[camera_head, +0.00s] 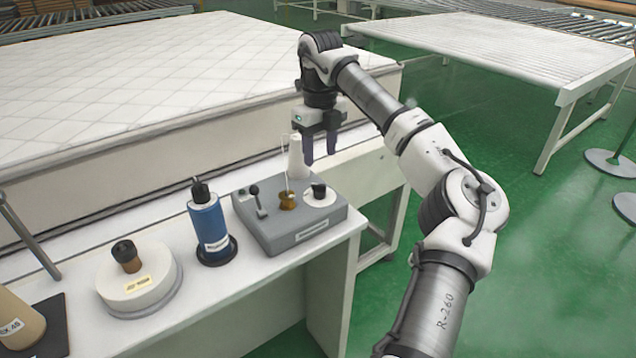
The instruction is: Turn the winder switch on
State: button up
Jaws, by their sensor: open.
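A grey winder box (294,226) sits on the right end of the white bench. A small black lever switch (258,200) stands on its left side, tilted slightly. A brown spindle base (287,200) with a thin upright rod is at the middle of the box. A black knob (319,190) on a white disc is at its right. My gripper (321,150) points down above and behind the right part of the box.
A white cone (297,158) stands behind the box, near my gripper. A blue spool (208,226), a round white device (138,280) and a tan spool (16,318) stand left along the bench (221,308). A mattress (150,80) lies behind.

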aim_at(320, 184)
notch_tip(320, 184, down, 10)
jog(key=shift+r+p, duration=0.1)
jog(key=shift+p, duration=0.8)
jog(key=c, duration=1)
